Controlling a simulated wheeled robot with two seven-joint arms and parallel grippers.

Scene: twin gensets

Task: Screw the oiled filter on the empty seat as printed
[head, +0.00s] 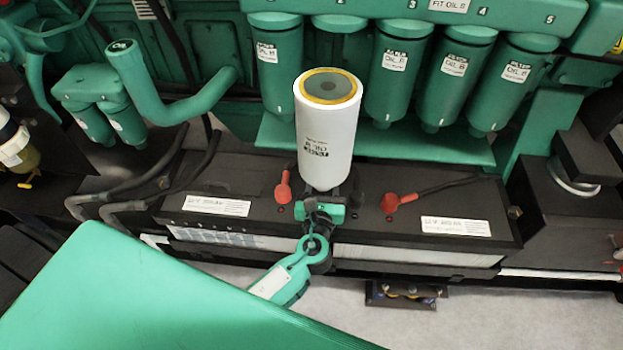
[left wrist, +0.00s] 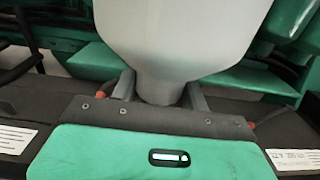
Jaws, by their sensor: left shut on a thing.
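A white oil filter (head: 325,135) with a black printed label stands upright in the middle of the head view. Its top shows a yellow ring around a grey centre. My left gripper (head: 321,190) is shut on its narrow lower end, from below. In the left wrist view, the filter (left wrist: 180,35) tapers to a neck between the two fingers (left wrist: 160,88). Behind the filter's top is a green seat (head: 339,22) with no canister visible under it; the filter hides part of that space. Green canisters (head: 391,82) hang on both sides of it. My right gripper is not in view.
A green header (head: 480,12), labelled "FIT OIL B" and numbered, runs along the top. A green shelf (head: 430,148) lies below the canisters. Black battery boxes (head: 360,225) with red terminals (head: 391,203) are under the gripper. A green pipe (head: 190,110) stands to the left.

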